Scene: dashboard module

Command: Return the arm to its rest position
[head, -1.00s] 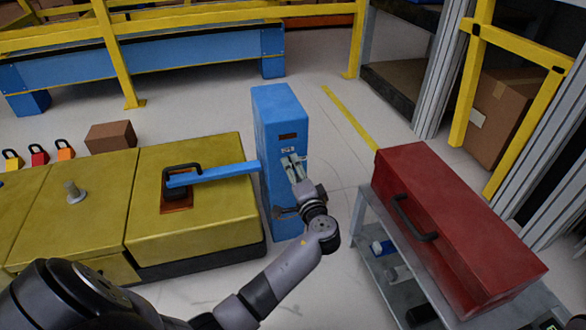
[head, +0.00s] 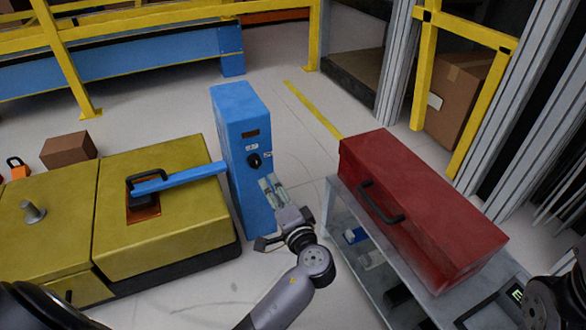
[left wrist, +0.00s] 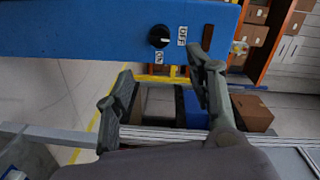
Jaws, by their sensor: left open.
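My left gripper (head: 270,187) is open and empty in front of the blue box (head: 234,100), to the lower right of its black knob (head: 253,161). In the left wrist view the open fingers (left wrist: 160,78) point towards the blue box (left wrist: 80,30), and the knob (left wrist: 158,36) shows above and between the fingertips, apart from them. Labels sit beside the knob, one of them reading OFF. My left arm reaches up from the bottom of the head view. My right gripper is not in view.
A yellow unit (head: 160,205) with a blue lever bar (head: 180,179) stands left of the blue box. A red toolbox (head: 420,200) sits on a grey cart (head: 345,215) at right, close to my left arm. Yellow rails (head: 60,60) stand behind. Floor shows between box and cart.

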